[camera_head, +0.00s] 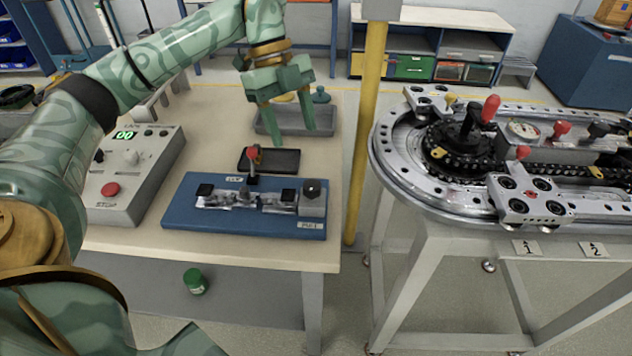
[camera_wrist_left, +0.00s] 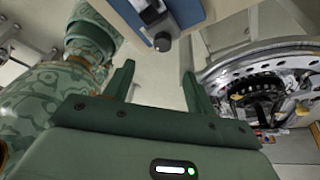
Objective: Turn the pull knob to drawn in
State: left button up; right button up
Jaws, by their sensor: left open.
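A blue board (camera_head: 220,230) lies on the cream table, with a grey block at its right end. A dark round knob (camera_head: 312,187) sits on that block, above a small label that seems to read PULL. In the left wrist view a dark knob (camera_wrist_left: 161,41) shows on the board's edge, beyond the fingertips. How far the knob is drawn out cannot be told. My left gripper (camera_head: 291,136) is open and empty, fingers pointing down, above and behind the board.
A red-handled lever (camera_head: 253,155) rises from the board's back. A control box (camera_head: 135,175) stands left. A black tray (camera_head: 268,160) and a grey bin (camera_head: 268,122) lie behind. A yellow post (camera_head: 368,120) and the ring track (camera_head: 405,165) stand right.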

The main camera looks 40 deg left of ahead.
pick_arm(q)
jog(key=b, duration=0.2)
send_over(312, 184)
jog(key=w+a, duration=0.1)
jog(key=a, duration=0.2)
notch_tip(312, 184, down, 6)
jog(key=shift+d+r, duration=0.1)
jog(key=shift+r, duration=0.1)
jog(key=b+x, duration=0.1)
jog(key=x, duration=0.5)
jog(key=shift+s+d+b, duration=0.15)
jog(key=shift+b, duration=0.15)
jog(key=shift+d+f, duration=0.15)
jog(key=shift+f, duration=0.15)
jog(key=shift+s+d+f, duration=0.1)
pick_arm(e)
jog(key=shift+s+f, duration=0.25)
jog(key=shift+f, duration=0.8)
jog(key=shift+s+f, duration=0.2)
jog(key=shift+f, duration=0.8)
pick_arm(q)
jog(key=c, duration=1)
